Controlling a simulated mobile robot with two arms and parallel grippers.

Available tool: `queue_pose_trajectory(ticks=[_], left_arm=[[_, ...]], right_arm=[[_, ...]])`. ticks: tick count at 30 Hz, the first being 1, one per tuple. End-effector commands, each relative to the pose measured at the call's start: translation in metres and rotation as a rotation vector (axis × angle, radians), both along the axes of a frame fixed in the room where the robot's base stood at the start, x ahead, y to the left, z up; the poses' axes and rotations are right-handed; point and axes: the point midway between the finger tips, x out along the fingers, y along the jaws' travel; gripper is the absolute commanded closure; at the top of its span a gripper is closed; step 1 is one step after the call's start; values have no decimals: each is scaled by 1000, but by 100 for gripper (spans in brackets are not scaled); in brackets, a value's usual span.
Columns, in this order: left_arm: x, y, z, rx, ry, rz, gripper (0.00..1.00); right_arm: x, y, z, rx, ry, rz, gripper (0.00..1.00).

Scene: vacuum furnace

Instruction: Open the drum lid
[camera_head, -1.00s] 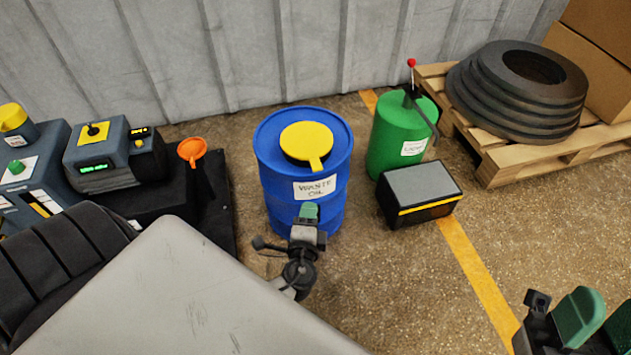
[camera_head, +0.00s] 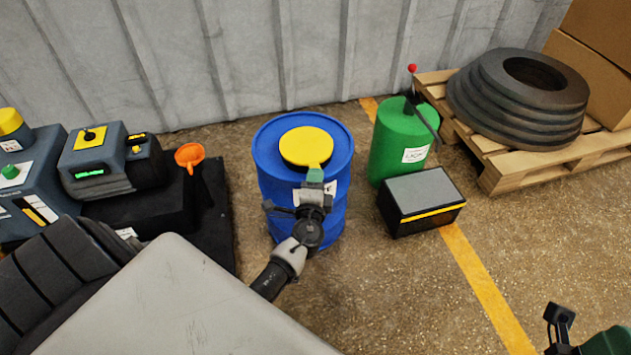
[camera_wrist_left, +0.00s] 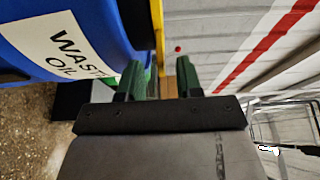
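The blue waste-oil drum (camera_head: 268,165) stands upright on the floor, with its label partly hidden behind my left gripper. Its round yellow lid (camera_head: 306,145) lies flat on the top, with a tab pointing toward me. My left gripper (camera_head: 314,177) is at the front edge of the drum, its green fingertips at the lid tab. In the left wrist view, its green fingers (camera_wrist_left: 160,78) are apart. The yellow lid edge (camera_wrist_left: 157,35) shows in line with the gap between them; I cannot tell whether they touch it. My right gripper (camera_head: 606,342) is at the bottom right corner, mostly cut off.
A green canister (camera_head: 399,145) with a red-tipped lever and a black box (camera_head: 422,203) stand right of the drum. A pallet (camera_head: 510,176) with stacked dark rings (camera_head: 520,100) is further right. An orange funnel (camera_head: 190,156) is left. A corrugated wall (camera_head: 240,55) closes the back.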

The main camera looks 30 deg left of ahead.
Motion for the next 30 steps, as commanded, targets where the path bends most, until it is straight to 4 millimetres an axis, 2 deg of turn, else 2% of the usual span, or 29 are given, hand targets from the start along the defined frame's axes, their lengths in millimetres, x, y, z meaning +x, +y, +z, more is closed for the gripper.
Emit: queue_pose_trajectory(ticks=[7, 14, 30], left_arm=[[1, 0, 0, 0, 0, 0, 65], [1, 0, 0, 0, 0, -1, 100], [0, 0, 3, -6, 6, -1, 100]], right_arm=[[0, 0, 0, 0, 1, 0, 57], [0, 0, 0, 0, 1, 0, 57], [0, 0, 5, 0, 1, 0, 57]])
